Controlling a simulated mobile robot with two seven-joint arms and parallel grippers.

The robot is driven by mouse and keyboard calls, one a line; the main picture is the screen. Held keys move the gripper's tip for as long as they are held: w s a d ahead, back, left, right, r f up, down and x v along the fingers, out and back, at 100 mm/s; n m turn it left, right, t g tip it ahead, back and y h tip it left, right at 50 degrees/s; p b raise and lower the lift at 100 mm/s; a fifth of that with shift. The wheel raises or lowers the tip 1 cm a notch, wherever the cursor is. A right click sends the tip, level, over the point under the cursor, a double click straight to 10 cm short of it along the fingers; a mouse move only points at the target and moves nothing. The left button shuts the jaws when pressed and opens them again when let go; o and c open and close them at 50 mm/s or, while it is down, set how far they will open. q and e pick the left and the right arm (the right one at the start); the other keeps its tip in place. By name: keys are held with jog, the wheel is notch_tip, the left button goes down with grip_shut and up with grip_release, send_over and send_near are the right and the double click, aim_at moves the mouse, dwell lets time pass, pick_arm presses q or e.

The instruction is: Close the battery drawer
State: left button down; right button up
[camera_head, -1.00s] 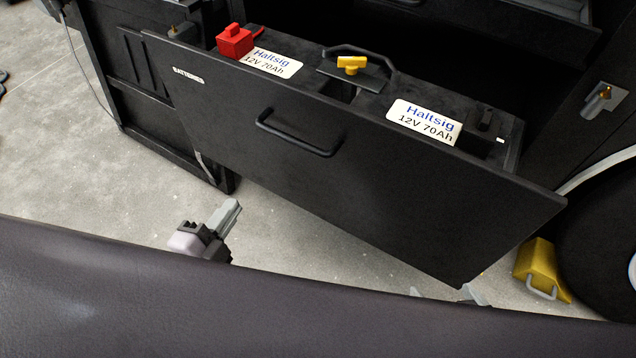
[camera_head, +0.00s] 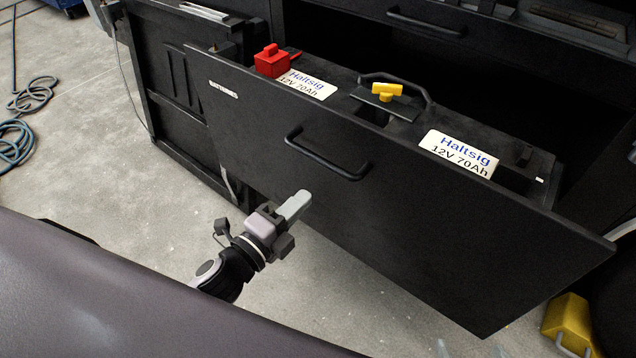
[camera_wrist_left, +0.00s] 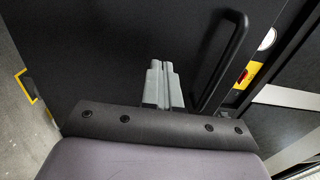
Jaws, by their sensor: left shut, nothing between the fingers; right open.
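The black battery drawer (camera_head: 400,225) stands pulled out, its front panel facing me. Its bar handle (camera_head: 328,158) is on the upper part of the panel, and also shows right of my fingers in the left wrist view (camera_wrist_left: 225,62). Two batteries with white labels (camera_head: 458,152) sit inside. My left gripper (camera_head: 303,196) is shut and empty, its tips close to the panel, below and left of the handle; contact cannot be told. It also shows in the left wrist view (camera_wrist_left: 163,66). Only the fingertips of my right gripper (camera_head: 468,350) show, spread apart at the bottom edge.
A red terminal cover (camera_head: 271,62) and a yellow knob (camera_head: 387,92) are on top inside the drawer. A yellow wedge (camera_head: 568,322) lies on the floor at lower right. A blue hose (camera_head: 18,135) lies far left.

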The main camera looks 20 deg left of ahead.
aim_at(327, 175)
pick_arm(q)
jog(key=shift+x, duration=2.95)
jog(key=shift+w, duration=0.2)
